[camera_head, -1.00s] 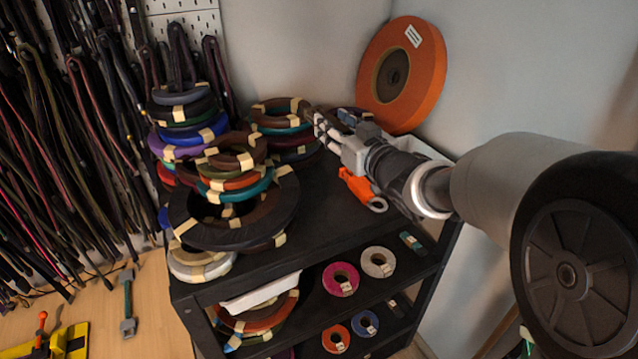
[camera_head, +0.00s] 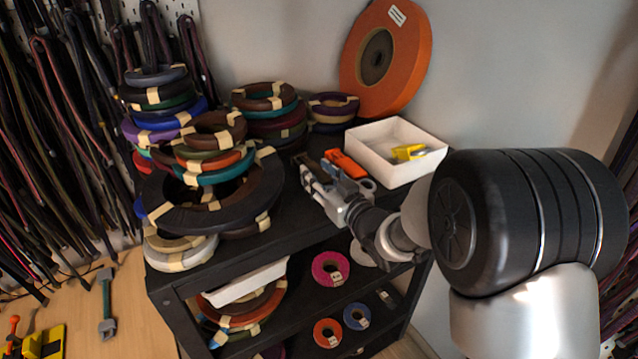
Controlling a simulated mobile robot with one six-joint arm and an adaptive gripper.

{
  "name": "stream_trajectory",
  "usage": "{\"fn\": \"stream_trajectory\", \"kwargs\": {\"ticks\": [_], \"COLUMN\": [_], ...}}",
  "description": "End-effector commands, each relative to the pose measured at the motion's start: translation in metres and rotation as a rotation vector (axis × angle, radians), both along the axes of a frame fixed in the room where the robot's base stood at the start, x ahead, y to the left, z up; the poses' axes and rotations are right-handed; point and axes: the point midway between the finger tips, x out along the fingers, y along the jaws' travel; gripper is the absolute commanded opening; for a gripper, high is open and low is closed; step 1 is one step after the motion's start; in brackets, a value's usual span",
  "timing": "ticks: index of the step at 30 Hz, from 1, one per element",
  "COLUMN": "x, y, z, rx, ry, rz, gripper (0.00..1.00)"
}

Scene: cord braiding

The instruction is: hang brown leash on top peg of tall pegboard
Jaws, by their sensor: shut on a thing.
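My gripper (camera_head: 306,172) is low over the black shelf top, to the right of the stacked coils. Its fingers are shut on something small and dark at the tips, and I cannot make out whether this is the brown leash. White pegboard (camera_head: 188,12) shows at the upper left, mostly behind many hanging dark cords and leashes (camera_head: 50,130). Its top peg is out of view. Brown coils tied with tan tape lie on the stacks, one on the front stack (camera_head: 216,124) and one on the back stack (camera_head: 264,90).
The black shelf unit (camera_head: 285,225) holds stacked coils on the left. A white tray (camera_head: 362,153) with a yellow item stands behind my arm. An orange-handled tool (camera_head: 345,164) lies beside my gripper. A large orange reel (camera_head: 400,60) leans on the wall. The wooden floor (camera_head: 135,300) shows lower left.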

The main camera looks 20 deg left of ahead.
Motion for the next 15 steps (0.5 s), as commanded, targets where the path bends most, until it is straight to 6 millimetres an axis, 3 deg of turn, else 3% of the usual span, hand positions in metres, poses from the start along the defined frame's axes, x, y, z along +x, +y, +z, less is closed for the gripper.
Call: {"fn": "stream_trajectory", "kwargs": {"ticks": [2,14,15], "x": [0.0001,0.0001,0.0000], "y": [-0.0001,0.0001,0.0000], "z": [-0.0118,-0.0149,-0.0153], "rx": [0.000,0.001,0.000], "ry": [0.000,-0.002,0.000], "rz": [0.000,0.000,0.000], "gripper": [0.08,0.08,0.37]}}
